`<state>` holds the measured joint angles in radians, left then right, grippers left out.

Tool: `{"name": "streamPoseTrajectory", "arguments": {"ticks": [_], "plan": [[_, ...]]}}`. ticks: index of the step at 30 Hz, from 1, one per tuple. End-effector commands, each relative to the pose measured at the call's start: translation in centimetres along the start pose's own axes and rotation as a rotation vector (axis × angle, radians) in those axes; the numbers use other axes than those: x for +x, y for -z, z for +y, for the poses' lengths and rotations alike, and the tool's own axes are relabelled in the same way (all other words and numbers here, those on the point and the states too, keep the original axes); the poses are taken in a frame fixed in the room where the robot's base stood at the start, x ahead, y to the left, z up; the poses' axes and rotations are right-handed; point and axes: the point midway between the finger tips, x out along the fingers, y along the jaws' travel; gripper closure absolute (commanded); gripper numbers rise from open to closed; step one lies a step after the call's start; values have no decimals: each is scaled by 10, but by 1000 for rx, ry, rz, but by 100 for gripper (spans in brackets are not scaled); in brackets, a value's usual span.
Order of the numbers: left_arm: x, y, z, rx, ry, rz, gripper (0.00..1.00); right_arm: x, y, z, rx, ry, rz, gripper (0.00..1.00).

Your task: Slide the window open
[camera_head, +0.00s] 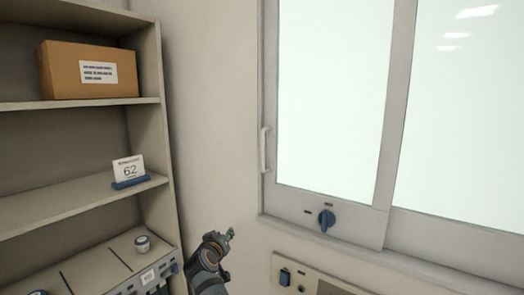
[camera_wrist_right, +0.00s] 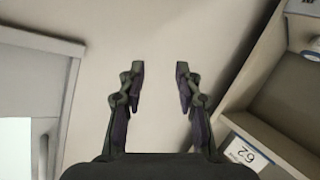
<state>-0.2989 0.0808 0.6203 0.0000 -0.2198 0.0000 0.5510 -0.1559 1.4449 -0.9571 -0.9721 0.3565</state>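The window (camera_head: 335,95) fills the right half of the head view, with two bright panes in a grey frame. A slim pale vertical handle (camera_head: 264,150) is at the left edge of the left pane's frame. My right gripper (camera_head: 222,243) is in front of the bare wall, left of and below the window, apart from the handle. In the right wrist view the same gripper (camera_wrist_right: 160,70) has its fingers spread with nothing between them. A corner of the window frame (camera_wrist_right: 65,55) shows at the left there. My left gripper is not in view.
A shelf unit (camera_head: 163,120) stands at the left, holding a cardboard box (camera_head: 120,80), a card marked 62 (camera_head: 128,170) and a small round container (camera_head: 142,244). Bare wall (camera_head: 215,130) lies between shelf and window.

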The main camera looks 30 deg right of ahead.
Motion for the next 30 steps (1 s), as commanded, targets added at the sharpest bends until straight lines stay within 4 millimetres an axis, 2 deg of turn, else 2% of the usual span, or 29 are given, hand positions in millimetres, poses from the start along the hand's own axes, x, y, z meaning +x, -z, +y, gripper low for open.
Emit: {"name": "streamPoseTrajectory", "arguments": {"ticks": [1,3,6,8,9,12,17,20,30], "plan": [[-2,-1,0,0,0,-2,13,-18,56,33,75,-71,57,66],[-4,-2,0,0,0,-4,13,-46,114,80,180,-171,116,66],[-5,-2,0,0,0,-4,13,-85,165,135,313,-281,174,66],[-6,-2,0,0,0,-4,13,-103,182,159,373,-327,196,66],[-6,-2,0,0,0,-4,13,-111,189,170,402,-349,204,66],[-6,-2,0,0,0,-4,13,-123,197,185,444,-378,215,66],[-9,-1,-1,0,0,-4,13,-122,200,190,447,-384,217,66],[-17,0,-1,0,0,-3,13,-111,204,196,443,-386,218,66],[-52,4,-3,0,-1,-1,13,-49,212,224,441,-384,217,66]]}}
